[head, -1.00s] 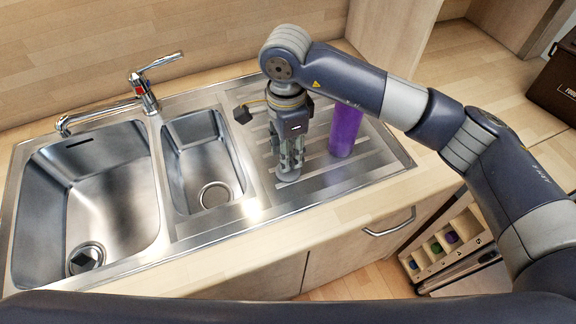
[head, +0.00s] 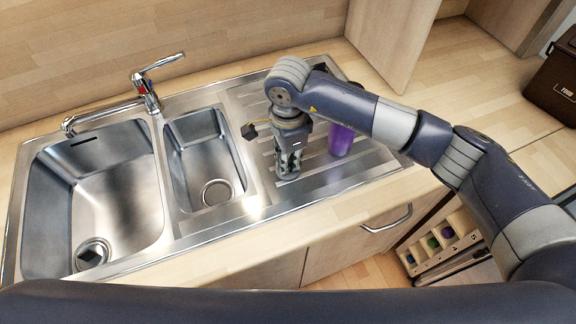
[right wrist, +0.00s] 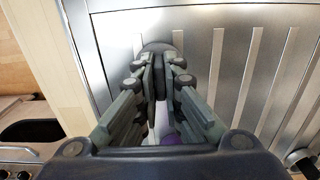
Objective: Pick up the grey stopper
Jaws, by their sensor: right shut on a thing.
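My right gripper (head: 288,168) points down over the ribbed drainer of the steel sink. Its fingers are closed together on the grey stopper, which shows as a small rounded grey piece (right wrist: 156,47) at the fingertips in the right wrist view. The fingers hide most of the stopper, and in the head view it is hard to tell from the fingertips. The stopper is at or very close to the drainer surface; I cannot tell whether it touches. My left gripper does not show.
A purple cylinder (head: 341,141) stands on the drainer just right of my right gripper, partly behind my arm. The small basin (head: 205,160) and large basin (head: 110,190) lie to the left, with the tap (head: 148,90) behind. A dark box (head: 556,85) is at far right.

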